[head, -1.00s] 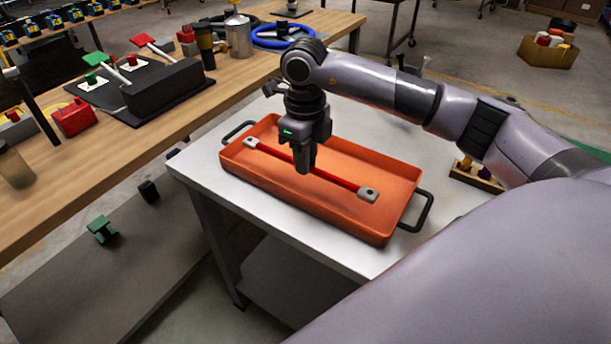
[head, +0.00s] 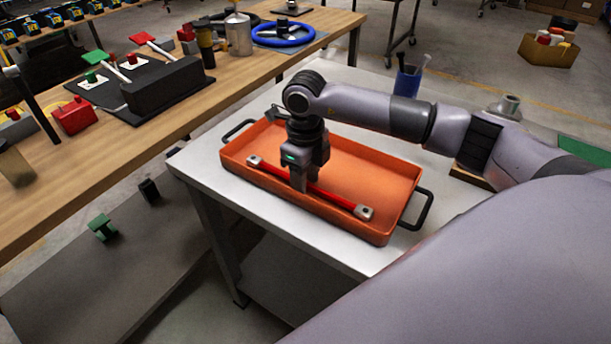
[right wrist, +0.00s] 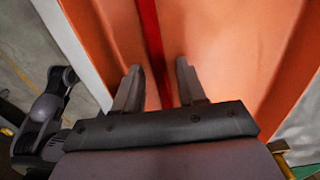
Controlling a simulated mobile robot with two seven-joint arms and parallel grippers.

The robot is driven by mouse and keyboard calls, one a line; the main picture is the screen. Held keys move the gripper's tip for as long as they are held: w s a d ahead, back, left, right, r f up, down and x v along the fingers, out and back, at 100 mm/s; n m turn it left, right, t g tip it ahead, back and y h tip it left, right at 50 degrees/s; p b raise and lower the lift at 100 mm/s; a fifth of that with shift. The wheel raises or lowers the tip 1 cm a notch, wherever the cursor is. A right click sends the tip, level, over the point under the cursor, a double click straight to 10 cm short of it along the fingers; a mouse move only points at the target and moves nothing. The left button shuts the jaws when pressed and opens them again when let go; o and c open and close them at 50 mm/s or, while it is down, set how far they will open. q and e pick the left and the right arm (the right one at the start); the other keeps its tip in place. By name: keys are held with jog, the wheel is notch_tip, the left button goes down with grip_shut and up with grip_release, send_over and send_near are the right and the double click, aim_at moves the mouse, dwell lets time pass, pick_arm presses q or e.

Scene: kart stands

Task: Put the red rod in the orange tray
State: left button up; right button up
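The red rod (head: 330,197) has pale grey blocks on its ends and is inside the orange tray (head: 385,176), along its near long side. Both its end blocks show in the head view; its middle is partly hidden by my gripper. My right gripper (head: 299,186) points down over the rod's middle. In the right wrist view the rod (right wrist: 151,45) passes between the two fingers (right wrist: 158,82), which stand apart with a gap on each side of it. Whether the rod rests flat on the tray floor is hard to tell. My left gripper is not in the head view.
The tray stands on a white table (head: 205,176) and has dark handles at both ends. A blue cup (head: 407,82) stands behind my right arm. A wooden bench (head: 150,130) with a black fixture, red blocks and a blue ring (head: 283,34) lies to the left.

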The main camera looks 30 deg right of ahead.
jog(key=shift+r, duration=0.3)
notch_tip(320, 180, up, 12)
jog(key=shift+b, duration=0.4)
jog(key=shift+f, duration=0.2)
dwell(0.3)
